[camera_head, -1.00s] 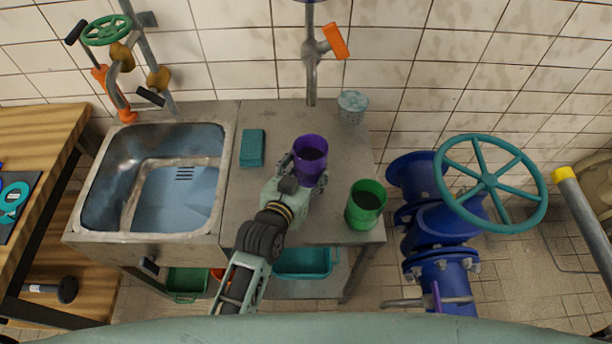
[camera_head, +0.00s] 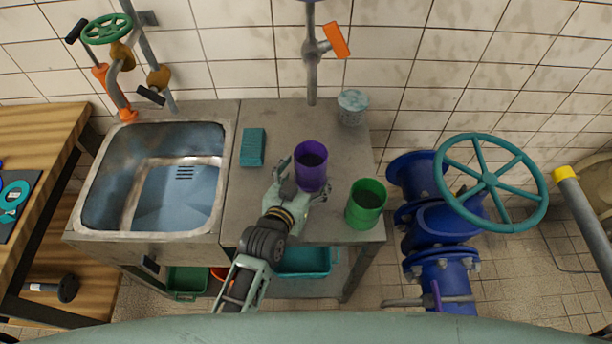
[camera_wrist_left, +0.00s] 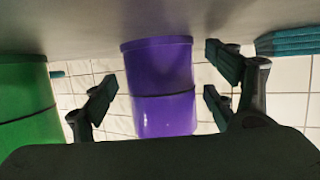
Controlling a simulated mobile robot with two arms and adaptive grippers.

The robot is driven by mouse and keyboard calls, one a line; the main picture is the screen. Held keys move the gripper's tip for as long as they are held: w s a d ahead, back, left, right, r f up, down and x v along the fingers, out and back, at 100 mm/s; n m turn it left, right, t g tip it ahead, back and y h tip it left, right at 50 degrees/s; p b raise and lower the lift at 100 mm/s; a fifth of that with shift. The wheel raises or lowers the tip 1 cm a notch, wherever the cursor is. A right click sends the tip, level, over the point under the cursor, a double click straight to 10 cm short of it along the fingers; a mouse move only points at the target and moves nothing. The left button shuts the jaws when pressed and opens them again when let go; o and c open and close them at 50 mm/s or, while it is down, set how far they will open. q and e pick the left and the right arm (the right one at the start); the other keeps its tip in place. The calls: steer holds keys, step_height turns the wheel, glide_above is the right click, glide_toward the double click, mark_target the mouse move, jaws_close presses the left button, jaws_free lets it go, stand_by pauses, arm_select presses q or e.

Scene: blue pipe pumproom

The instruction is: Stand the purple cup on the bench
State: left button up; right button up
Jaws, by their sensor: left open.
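The purple cup (camera_head: 311,172) stands upright on the grey bench (camera_head: 270,110), its mouth facing up. In the left wrist view, which shows the scene upside down, the cup (camera_wrist_left: 160,88) has its base at the bench surface. My left gripper (camera_head: 305,176) is open around the cup, with one finger on each side. In the left wrist view the fingers of my gripper (camera_wrist_left: 165,90) show gaps to the cup's wall on both sides. My right gripper is not in view.
A green cup (camera_head: 366,205) stands close to the right of the purple cup. A teal block (camera_head: 252,147) lies to the left, beside the sink (camera_head: 90,205). A perforated pale container (camera_head: 352,108) is at the back. A blue pipe with a teal handwheel (camera_head: 442,198) stands right of the bench.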

arm_select(q)
steer(key=shift+r, duration=0.2)
steer(key=b+v, duration=0.1)
steer(key=v, duration=1.1)
